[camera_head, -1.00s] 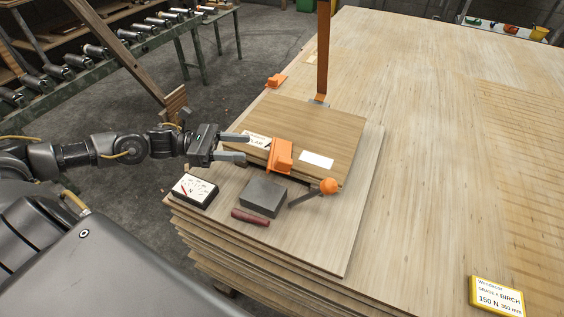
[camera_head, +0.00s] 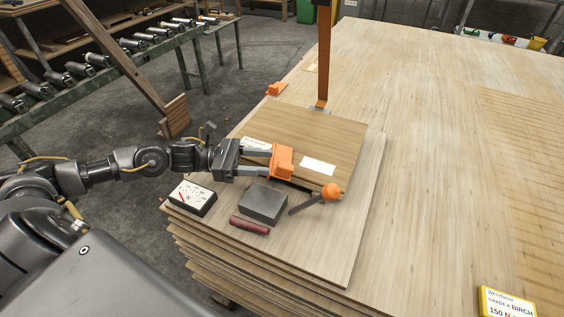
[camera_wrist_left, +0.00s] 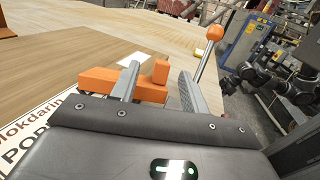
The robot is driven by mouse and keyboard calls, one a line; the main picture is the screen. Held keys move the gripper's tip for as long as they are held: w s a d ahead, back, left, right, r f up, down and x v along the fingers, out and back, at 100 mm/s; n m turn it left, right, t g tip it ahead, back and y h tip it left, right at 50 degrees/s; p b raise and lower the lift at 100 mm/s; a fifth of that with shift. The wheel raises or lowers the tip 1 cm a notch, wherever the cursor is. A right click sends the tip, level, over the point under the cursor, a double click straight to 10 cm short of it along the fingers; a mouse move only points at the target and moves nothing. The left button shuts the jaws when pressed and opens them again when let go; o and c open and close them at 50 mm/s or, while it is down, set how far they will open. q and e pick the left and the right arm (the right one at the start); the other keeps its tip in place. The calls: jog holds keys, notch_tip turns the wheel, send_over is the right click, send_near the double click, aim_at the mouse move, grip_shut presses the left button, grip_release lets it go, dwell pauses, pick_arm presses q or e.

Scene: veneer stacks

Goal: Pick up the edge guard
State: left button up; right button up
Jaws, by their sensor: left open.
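The orange edge guard (camera_head: 282,162) sits on the near edge of a small veneer stack, over its corner boards. It also shows in the left wrist view (camera_wrist_left: 96,80), where one finger crosses in front of it and an upright orange part stands between the fingers. My left gripper (camera_head: 268,162) is open, with its fingertips at the guard's left side. In the left wrist view the two fingers (camera_wrist_left: 158,84) stand apart; I cannot tell whether they touch the guard. A dark arm, likely my right one, shows at the right of that view; its jaws are unclear.
A lever with an orange ball (camera_head: 332,191) stands right of the guard. A dark grey block (camera_head: 263,203), a dark red cylinder (camera_head: 250,225) and a white-faced meter (camera_head: 192,197) lie in front. Another orange piece (camera_head: 276,89) and an upright post (camera_head: 323,60) are behind.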

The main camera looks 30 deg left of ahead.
aim_at(278, 165)
pick_arm(q)
jog(key=shift+s+p+x, duration=0.1)
jog(key=shift+p+x, duration=0.15)
jog(key=shift+x, duration=1.1)
jog(key=shift+s+p+x, duration=0.15)
jog(key=shift+p+x, duration=0.05)
jog(key=shift+x, duration=1.1)
jog(key=shift+f, duration=0.15)
pick_arm(e)
jog(key=shift+x, duration=1.05)
pick_arm(q)
jog(key=shift+c, duration=0.4)
pick_arm(e)
jog(key=shift+a, duration=0.1)
pick_arm(q)
grip_shut()
